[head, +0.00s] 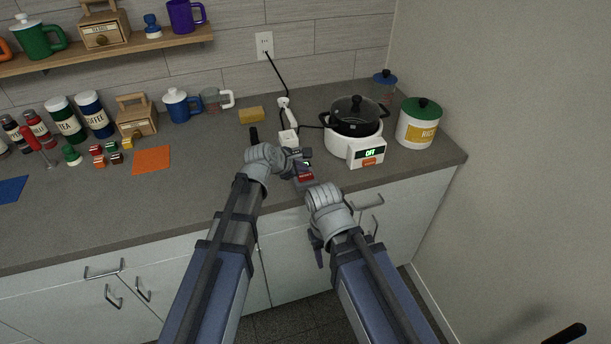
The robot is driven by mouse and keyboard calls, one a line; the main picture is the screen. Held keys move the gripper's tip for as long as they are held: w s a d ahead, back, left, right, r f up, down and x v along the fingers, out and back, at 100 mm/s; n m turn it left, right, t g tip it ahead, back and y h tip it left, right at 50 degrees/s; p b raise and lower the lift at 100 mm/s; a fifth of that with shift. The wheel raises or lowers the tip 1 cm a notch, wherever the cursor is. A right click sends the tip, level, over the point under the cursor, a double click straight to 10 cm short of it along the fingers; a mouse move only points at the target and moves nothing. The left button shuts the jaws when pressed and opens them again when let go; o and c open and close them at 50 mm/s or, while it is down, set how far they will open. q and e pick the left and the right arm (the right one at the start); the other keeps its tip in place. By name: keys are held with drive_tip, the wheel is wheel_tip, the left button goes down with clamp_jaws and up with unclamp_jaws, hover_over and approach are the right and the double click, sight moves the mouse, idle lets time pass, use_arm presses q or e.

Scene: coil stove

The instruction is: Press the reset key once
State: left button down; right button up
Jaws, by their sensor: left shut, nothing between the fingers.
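A small dark device with a lit strip and a red patch (305,176) sits near the counter's front edge, partly covered by my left gripper. Its keys are too small to read, so I cannot tell which one is a reset key. My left gripper (303,154) is shut and empty, with its tips at the device's far end; I cannot tell whether they touch it. My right gripper (317,247) hangs lower, in front of the counter edge, and its finger gap is not clear.
A white cooker (356,148) with a dark lidded pot and an OFF display stands right of the device. A white plug block (288,138) with a black cord lies behind. A rice canister (418,124) is at the right. An orange mat (151,160) lies left.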

sight(302, 177)
idle(0.6)
use_arm(q)
drive_tip(key=shift+f+b, duration=0.45)
drive_tip(key=shift+f+b, duration=0.45)
drive_tip(key=shift+b, duration=0.05)
idle(0.5)
drive_tip(key=shift+r, duration=0.1)
drive_tip(key=shift+r+p, duration=0.85)
drive_tip(key=shift+p, duration=0.1)
wheel_tip(302, 177, up, 5)
drive_tip(key=p, duration=0.5)
idle(0.3)
